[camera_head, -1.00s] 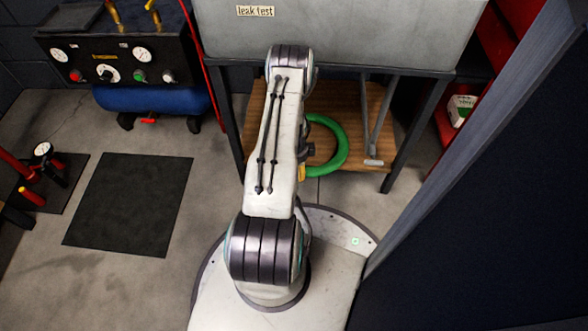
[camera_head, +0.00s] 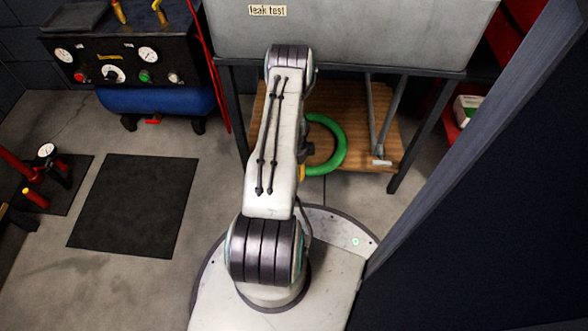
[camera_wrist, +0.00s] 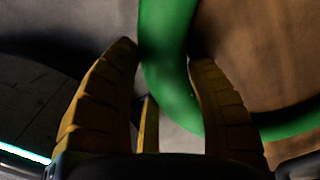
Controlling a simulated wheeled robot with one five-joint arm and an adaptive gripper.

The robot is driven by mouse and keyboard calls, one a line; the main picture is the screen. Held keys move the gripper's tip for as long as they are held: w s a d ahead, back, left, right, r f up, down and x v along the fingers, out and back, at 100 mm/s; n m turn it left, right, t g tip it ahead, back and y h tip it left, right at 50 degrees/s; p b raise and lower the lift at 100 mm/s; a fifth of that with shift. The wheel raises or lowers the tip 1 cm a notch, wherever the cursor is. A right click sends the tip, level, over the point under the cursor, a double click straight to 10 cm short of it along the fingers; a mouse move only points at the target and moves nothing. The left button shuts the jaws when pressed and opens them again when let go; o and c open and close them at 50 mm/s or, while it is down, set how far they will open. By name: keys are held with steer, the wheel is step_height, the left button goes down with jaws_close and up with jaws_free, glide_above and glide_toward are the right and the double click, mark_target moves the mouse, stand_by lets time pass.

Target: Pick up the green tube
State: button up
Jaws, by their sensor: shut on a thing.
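The green tube (camera_head: 330,145) is a thick ring, partly hidden behind my arm in the head view. It shows at the lower wooden shelf under the grey tank. In the wrist view the tube (camera_wrist: 168,60) runs down between the two yellow-brown fingers of my gripper (camera_wrist: 165,65) and curves off to the right. The fingers are shut on the tube, one on each side of it. In the head view my gripper is mostly hidden behind my arm, with a bit of yellow beside the tube.
The wooden shelf (camera_head: 375,155) sits between the dark legs of a stand carrying the grey tank (camera_head: 350,30) labelled "leak test". A grey bar (camera_head: 388,115) slants down near the shelf's right side. A dark wall panel (camera_head: 510,210) stands close on the right.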

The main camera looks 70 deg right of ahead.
steer(key=o, duration=1.3)
steer(key=shift+r, duration=0.1)
step_height(320, 180, up, 12)
steer(key=shift+o, duration=0.4)
